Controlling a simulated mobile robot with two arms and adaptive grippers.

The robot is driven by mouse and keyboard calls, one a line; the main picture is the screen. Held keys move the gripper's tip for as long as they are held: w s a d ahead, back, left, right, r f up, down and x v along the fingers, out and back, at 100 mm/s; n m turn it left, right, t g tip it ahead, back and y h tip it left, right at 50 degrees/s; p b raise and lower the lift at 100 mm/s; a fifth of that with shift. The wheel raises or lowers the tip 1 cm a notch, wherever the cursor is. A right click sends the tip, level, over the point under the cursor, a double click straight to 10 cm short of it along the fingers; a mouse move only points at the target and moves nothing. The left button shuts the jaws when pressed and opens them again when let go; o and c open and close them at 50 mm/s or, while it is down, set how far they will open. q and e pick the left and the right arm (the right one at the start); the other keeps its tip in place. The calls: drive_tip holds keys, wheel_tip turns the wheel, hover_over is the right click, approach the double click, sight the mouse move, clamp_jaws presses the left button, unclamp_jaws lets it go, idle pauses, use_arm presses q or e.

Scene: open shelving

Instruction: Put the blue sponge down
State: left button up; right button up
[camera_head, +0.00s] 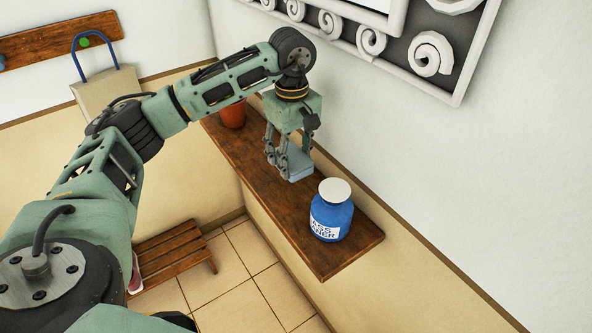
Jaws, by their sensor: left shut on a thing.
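My left gripper (278,167) points down over the brown wooden shelf (292,217), to the left of the blue jar. It is shut on the blue sponge (297,162), a pale blue block partly hidden by the fingers. The sponge is at or just above the shelf top; I cannot tell whether it touches. My right gripper is not in view.
A blue jar (331,215) with a white lid stands near the shelf's front end. A red-orange pot (233,114) stands farther back. A slatted wooden bench (173,254) is below. A bag (98,91) hangs from a wall rack.

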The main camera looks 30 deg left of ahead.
use_arm(q)
drive_tip(key=shift+s+f, duration=0.25)
drive_tip(key=shift+f, duration=0.7)
drive_tip(key=shift+w+f, duration=0.1)
drive_tip(key=shift+f, duration=0.25)
wheel_tip(320, 180, down, 4)
drive_tip(key=shift+w+r+p, duration=0.1)
drive_tip(key=shift+r+p, duration=0.15)
drive_tip(key=shift+p, duration=0.35)
drive_tip(key=shift+f, duration=0.15)
drive_tip(key=o, duration=0.7)
drive_tip(key=shift+c, duration=0.2)
drive_tip(key=o, duration=0.3)
drive_tip(key=shift+o, duration=0.2)
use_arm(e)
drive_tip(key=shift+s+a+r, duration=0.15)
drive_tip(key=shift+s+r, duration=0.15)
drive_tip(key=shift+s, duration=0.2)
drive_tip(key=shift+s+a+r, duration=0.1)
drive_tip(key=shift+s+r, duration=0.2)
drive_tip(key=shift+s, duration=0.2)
